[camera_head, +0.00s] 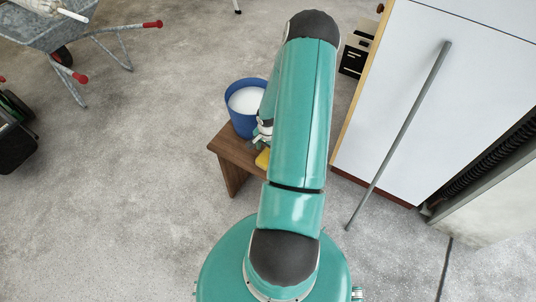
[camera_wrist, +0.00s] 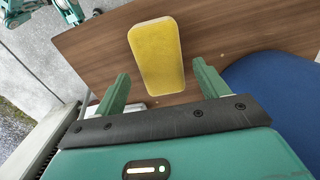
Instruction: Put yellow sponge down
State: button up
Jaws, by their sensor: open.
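The yellow sponge (camera_wrist: 157,55) lies flat on a brown wooden stool or small table (camera_wrist: 225,28) in the wrist view. In the head view only a corner of the sponge (camera_head: 263,158) shows beside my arm, on the wooden top (camera_head: 233,148). My gripper (camera_wrist: 160,85) is open, its two green fingers apart. The sponge shows beyond and between the fingertips, and I see no finger touching it. In the head view my gripper (camera_head: 262,135) is partly hidden behind my arm.
A blue bucket (camera_head: 240,122) with white contents stands at the back of the wooden top; its blue side (camera_wrist: 270,85) is close to my gripper's right. A white cabinet (camera_head: 440,90) with a leaning grey rod (camera_head: 400,132) is to the right. A wheelbarrow (camera_head: 50,32) is far left. Open concrete floor lies left.

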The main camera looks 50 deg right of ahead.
jog(key=w+a+r+n+h, duration=0.1)
jog(key=w+a+r+n, duration=0.1)
jog(key=r, duration=0.9)
jog(key=w+a+r+n+h, duration=0.1)
jog(key=w+a+r+n, duration=0.15)
jog(key=r, duration=0.75)
jog(key=w+a+r+n+t, duration=0.2)
jog(key=a+r+n, duration=0.2)
jog(key=a+r, duration=0.85)
jog(key=s+a+r+n+t, duration=0.1)
jog(key=s+a+r+n, duration=0.2)
jog(key=a+r, duration=0.2)
jog(key=s+a+r+n+t+y, duration=0.1)
jog(key=s+a+r+n, duration=0.2)
jog(key=a+r, duration=0.2)
jog(key=s+a+r+n+t+y, duration=0.1)
jog(key=s+a+r+n, duration=0.2)
jog(key=a, duration=0.6)
jog(key=shift+s+r+t, duration=0.15)
jog(key=shift+r+t, duration=0.15)
jog(key=shift+r, duration=0.65)
jog(key=c, duration=0.8)
jog(key=shift+s+a, duration=0.15)
